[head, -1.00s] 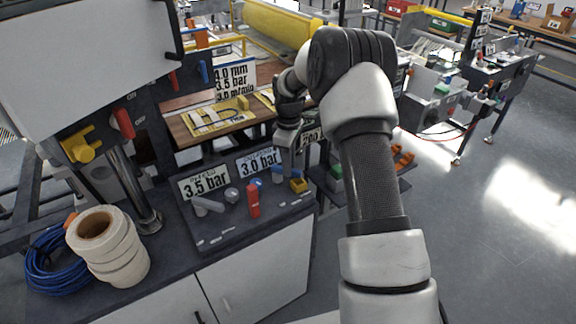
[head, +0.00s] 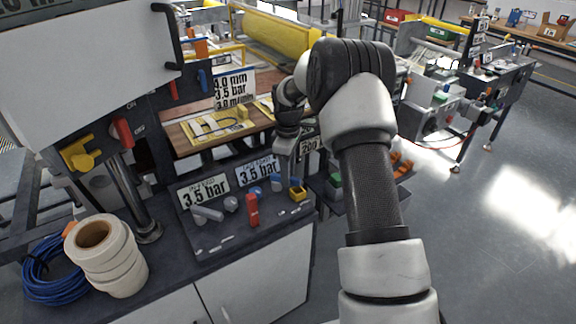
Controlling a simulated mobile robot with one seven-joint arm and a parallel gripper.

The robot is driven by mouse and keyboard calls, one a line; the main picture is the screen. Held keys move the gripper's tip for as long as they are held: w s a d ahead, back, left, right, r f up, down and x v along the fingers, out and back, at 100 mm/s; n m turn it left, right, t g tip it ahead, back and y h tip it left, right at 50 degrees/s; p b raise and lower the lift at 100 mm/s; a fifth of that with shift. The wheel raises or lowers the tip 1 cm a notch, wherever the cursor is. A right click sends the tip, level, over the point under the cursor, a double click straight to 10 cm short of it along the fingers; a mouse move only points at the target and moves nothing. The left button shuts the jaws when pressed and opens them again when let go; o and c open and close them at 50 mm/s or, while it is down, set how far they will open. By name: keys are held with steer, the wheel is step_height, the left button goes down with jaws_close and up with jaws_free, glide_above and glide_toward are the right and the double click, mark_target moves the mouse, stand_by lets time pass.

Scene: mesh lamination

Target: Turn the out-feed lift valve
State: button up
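A sloped dark control panel (head: 222,238) carries several handles and knobs under two pressure displays. The left display (head: 204,192) and the right display (head: 258,171) both read 3.5 bar; their small headings are hard to read. A red upright handle (head: 252,211) stands on the panel's front part. A grey lever (head: 208,213) lies to its left. A yellow valve part (head: 298,193) sits at the right end. I cannot tell which one is labelled out-feed lift. My gripper (head: 293,172) points down just above the yellow part. Its fingertips are small and partly hidden, so contact and opening are unclear.
White tape rolls (head: 105,255) and a blue cable coil (head: 55,270) sit on the bench at left. A red switch (head: 122,132) and yellow knob (head: 77,153) are on the upper left machine. Open floor (head: 490,220) lies at right.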

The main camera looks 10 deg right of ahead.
step_height(320, 180, up, 17)
steer(key=shift+r+p, duration=0.2)
steer(key=shift+p, duration=0.15)
steer(key=s+a+r+m+t+p, duration=0.25)
steer(key=s+r+m, duration=0.25)
steer(key=s+r, duration=0.9)
steer(key=s+a+m+t+p, duration=0.1)
steer(key=s+m, duration=0.5)
steer(key=s, duration=1.5)
steer(key=shift+a+f+m+t+p, duration=0.25)
steer(key=shift+f+m+t+p, duration=0.2)
steer(key=shift+t, duration=0.6)
